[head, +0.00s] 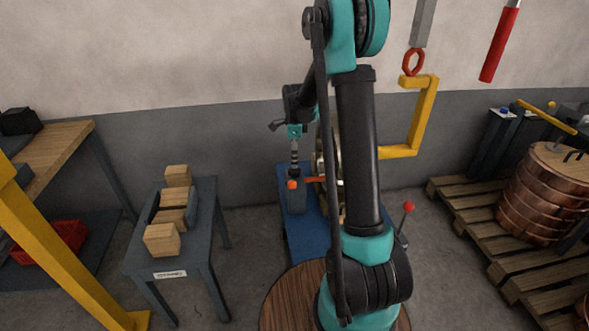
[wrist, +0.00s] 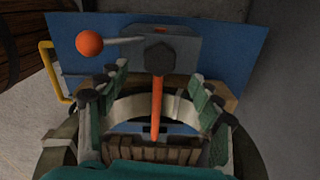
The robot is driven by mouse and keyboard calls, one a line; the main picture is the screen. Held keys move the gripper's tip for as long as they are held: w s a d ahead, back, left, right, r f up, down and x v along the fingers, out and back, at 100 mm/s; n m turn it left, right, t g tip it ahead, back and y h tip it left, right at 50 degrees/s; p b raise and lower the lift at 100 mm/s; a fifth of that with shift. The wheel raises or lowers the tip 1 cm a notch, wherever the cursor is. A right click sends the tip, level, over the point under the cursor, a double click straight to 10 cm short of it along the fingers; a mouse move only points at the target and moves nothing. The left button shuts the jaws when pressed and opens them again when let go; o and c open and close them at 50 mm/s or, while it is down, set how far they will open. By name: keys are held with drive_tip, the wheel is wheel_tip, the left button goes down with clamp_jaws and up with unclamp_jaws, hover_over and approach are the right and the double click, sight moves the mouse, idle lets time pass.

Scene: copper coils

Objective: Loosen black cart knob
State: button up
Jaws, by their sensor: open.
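The black knob (wrist: 160,58) sits on a grey block (wrist: 188,45) on the blue cart (wrist: 235,50) in the wrist view. An orange bar (wrist: 157,108) runs from the knob towards the bottom of the picture. My gripper (wrist: 158,73) is open, with a finger on each side of the bar and the knob just beyond and between the fingertips. I cannot tell whether a finger touches it. In the head view my gripper (head: 294,163) points down over the blue cart (head: 302,245), and the knob is hard to make out there.
A pale lever with an orange ball (wrist: 89,42) sticks out left of the knob. A yellow handle (wrist: 48,72) is at the cart's left side. In the head view, a small table with wooden blocks (head: 162,240) stands left, and a pallet with copper coils (head: 545,205) stands right.

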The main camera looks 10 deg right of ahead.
sight(295, 170)
wheel_tip(295, 170, down, 6)
drive_tip(key=shift+f, duration=0.1)
idle(0.4)
drive_tip(key=c, duration=1.2)
